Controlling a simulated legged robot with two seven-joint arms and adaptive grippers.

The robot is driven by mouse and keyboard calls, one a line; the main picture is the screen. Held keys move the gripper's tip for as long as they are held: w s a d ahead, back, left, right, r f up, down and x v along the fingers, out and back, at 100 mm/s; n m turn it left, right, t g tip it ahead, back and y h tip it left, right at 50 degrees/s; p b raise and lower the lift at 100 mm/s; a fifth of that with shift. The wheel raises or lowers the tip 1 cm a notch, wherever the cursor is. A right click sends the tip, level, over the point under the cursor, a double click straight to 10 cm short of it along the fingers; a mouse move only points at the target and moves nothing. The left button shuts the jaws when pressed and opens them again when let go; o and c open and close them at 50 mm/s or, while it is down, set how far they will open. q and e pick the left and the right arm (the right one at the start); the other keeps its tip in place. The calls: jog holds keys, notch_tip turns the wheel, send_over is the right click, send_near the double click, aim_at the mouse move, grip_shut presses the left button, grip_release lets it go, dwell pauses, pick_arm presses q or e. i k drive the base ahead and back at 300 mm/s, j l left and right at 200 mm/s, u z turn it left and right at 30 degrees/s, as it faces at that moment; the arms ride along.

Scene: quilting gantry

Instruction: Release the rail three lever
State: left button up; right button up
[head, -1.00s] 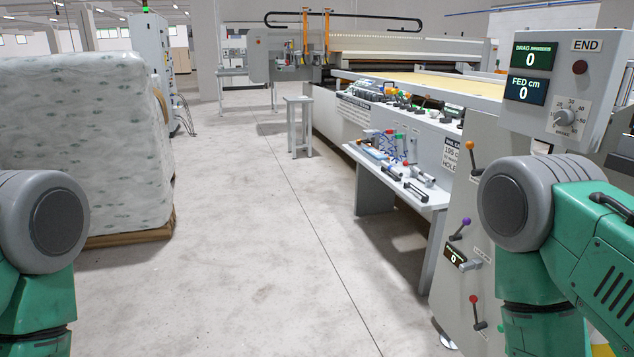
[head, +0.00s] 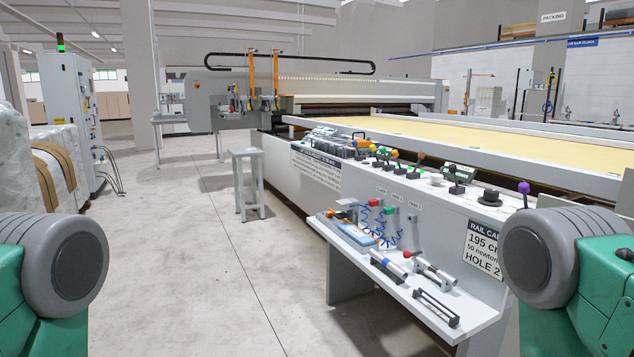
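A lever with a purple knob (head: 523,187) stands at the right, just above my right arm; its lower part is hidden. Several small levers and knobs, including a green-tipped one (head: 394,166), stand along the top of the long machine's control ledge (head: 447,195). No readable label marks any lever as rail three, so I cannot tell which it is. Neither gripper is in view; only rounded joints of my two arms show at the lower left and lower right.
A grey shelf (head: 463,322) with tools and blue coiled hoses juts from the machine's side. A grey stool (head: 248,183) stands beyond it. Wrapped bales (head: 60,165) and a cabinet (head: 75,120) are at left. The floor (head: 215,270) between is clear.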

aim_at(394, 153)
jog(key=i+j+z, duration=0.2)
jog(key=i+z, duration=0.15)
jog(key=i+j+z, duration=0.35)
jog(key=i, duration=0.1)
